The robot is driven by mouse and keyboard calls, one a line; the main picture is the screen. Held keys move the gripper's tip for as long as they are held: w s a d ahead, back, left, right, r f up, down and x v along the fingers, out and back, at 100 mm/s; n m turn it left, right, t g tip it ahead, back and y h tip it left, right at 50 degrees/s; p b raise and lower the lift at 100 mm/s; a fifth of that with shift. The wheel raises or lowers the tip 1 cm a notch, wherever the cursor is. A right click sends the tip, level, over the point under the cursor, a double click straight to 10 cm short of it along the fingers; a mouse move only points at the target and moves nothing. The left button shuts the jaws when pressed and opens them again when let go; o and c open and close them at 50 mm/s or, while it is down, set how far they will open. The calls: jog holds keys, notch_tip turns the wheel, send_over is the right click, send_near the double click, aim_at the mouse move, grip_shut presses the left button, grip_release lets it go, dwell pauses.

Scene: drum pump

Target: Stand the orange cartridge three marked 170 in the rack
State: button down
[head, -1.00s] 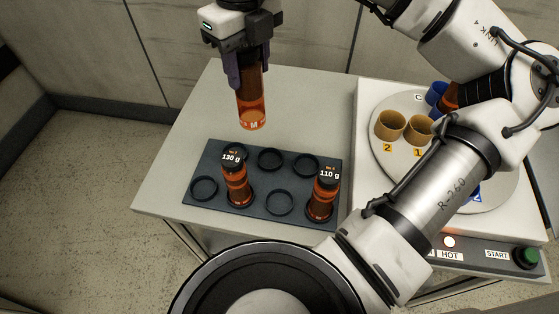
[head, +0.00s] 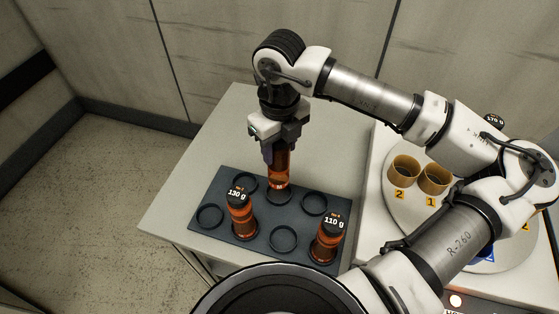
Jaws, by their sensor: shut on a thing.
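My gripper (head: 279,150) points down and is shut on an orange cartridge (head: 279,172), upright at the back middle ring of the dark rack (head: 262,247). Its lower end overlaps that ring; I cannot tell whether it is fully seated. The gripper hides its top, so its weight mark does not show. A black cap marked 170 g (head: 494,120) shows at the far right, mostly hidden behind my arm.
The rack also holds an orange cartridge marked 130 g (head: 242,215) and one marked 110 g (head: 329,240). Several rack rings are empty. On the right, a round plate (head: 400,222) carries tan cups (head: 404,168). The grey table (head: 215,150) left of the rack is clear.

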aim_at(280, 163)
jog(key=shift+f+p, duration=0.45)
jog(key=shift+f, duration=2.6)
jog(key=shift+f+b, duration=0.2)
jog(key=shift+b, duration=0.1)
jog(key=c, duration=0.7)
grip_release()
jog(key=shift+c, duration=0.2)
jog(key=shift+r+p, duration=0.35)
jog(key=shift+r, duration=0.05)
notch_tip(280, 163, up, 12)
jog(key=shift+f+b, duration=0.2)
jog(key=shift+b, duration=0.8)
